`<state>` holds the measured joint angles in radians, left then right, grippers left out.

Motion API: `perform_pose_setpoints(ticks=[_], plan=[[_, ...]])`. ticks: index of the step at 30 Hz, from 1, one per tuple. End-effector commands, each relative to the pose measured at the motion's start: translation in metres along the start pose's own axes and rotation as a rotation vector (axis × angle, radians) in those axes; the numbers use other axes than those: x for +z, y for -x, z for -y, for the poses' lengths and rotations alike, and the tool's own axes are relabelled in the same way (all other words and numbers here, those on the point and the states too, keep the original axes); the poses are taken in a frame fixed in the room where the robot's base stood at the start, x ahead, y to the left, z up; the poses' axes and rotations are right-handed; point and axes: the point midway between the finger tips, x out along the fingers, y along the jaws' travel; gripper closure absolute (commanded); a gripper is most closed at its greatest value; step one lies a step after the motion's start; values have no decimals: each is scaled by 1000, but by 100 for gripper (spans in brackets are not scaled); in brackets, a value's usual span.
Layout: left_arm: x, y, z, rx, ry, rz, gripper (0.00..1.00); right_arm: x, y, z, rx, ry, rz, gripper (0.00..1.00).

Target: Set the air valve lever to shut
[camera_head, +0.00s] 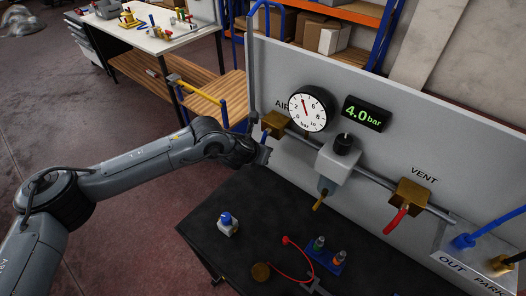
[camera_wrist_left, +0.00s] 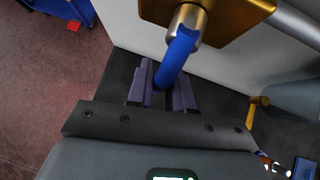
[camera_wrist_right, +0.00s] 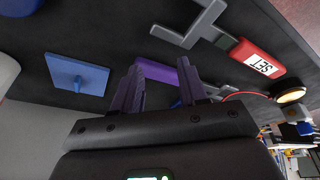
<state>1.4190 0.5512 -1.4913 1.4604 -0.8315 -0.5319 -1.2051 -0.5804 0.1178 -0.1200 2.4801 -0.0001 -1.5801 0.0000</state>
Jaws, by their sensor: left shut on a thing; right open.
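The air valve is a brass block (camera_head: 276,123) on the pipe at the panel's left end, beneath the gauge; it also shows in the left wrist view (camera_wrist_left: 228,12). Its blue lever (camera_wrist_left: 177,57) runs from the valve's hub down between my left fingers. My left gripper (camera_wrist_left: 163,90) is shut on the lever; in the head view the gripper (camera_head: 262,152) sits just below the valve and hides most of the lever. My right gripper (camera_wrist_right: 160,88) is open, with nothing visibly held, and is out of the head view.
The gauge (camera_head: 308,108) hangs beside a display (camera_head: 364,113) reading 4.0 bar. A vent valve (camera_head: 409,195) with a red lever is further right. A blue-capped part (camera_head: 228,223) stands on the black table. The right wrist view shows a red SET tag (camera_wrist_right: 257,58) and blue plate (camera_wrist_right: 77,75).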

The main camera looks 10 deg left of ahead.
Motion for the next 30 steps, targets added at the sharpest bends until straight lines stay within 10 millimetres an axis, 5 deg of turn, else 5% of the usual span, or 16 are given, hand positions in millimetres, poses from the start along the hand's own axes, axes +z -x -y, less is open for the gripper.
perform_pose_setpoints(ticks=[10, 11, 15, 30], plan=[[0, 0, -1, 4, -1, 0, 100, 0, 0, 1, -2, -3, 0, 57], [0, 0, -1, 4, 0, 0, 76, 0, 0, 1, -2, -3, 0, 57], [0, 0, -1, 3, 0, 0, 59, 0, 0, 1, -2, -2, 0, 57], [1, 19, -1, 0, 0, 1, 59, 0, 1, -2, 6, 7, 1, 57]])
